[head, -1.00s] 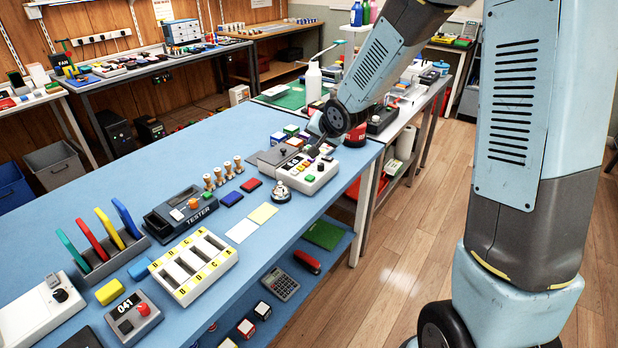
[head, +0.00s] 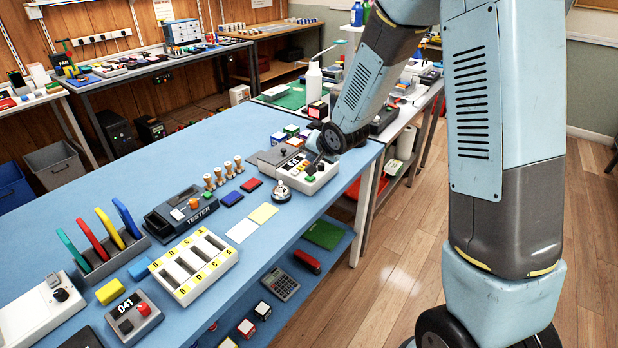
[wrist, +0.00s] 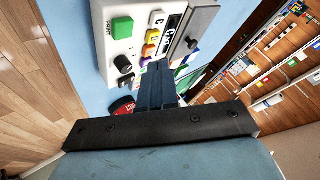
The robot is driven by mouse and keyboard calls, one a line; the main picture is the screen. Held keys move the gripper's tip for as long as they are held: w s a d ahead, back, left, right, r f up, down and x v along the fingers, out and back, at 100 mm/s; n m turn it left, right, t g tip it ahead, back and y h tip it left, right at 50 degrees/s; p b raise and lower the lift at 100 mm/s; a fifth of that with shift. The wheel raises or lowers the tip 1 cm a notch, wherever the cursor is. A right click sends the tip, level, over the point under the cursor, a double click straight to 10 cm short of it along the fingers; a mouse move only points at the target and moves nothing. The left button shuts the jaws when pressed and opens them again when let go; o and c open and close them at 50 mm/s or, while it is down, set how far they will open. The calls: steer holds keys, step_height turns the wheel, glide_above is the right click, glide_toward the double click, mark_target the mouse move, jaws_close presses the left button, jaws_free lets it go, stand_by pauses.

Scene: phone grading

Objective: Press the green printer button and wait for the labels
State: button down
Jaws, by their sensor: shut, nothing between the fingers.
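The white label printer (head: 318,181) stands near the far right end of the blue table. In the wrist view its green button (wrist: 122,27) sits beside the word PRINT, with a black knob (wrist: 122,64) below it. A column of small coloured squares (wrist: 152,35) lies to the right of the button. My gripper (wrist: 158,66) is shut and empty. Its fingertips appear over the printer's coloured side, to the right of the green button and apart from it in the picture. I cannot tell whether they touch the printer. In the head view my wrist partly hides the printer.
A bell (head: 281,192) stands just in front of the printer. Wooden stamps (head: 228,169), coloured pads (head: 232,198) and the tester (head: 180,212) lie to its left.

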mark_target(312, 178)
steer(key=shift+f, duration=2.05)
steer(key=shift+f, duration=0.15)
stand_by(0.5)
steer(key=shift+s+f, duration=0.1)
steer(key=shift+f, duration=0.1)
steer(key=shift+f, duration=0.5)
stand_by(0.9)
steer(key=shift+r, duration=0.95)
steer(key=shift+r, duration=0.1)
steer(key=shift+r, duration=2.4)
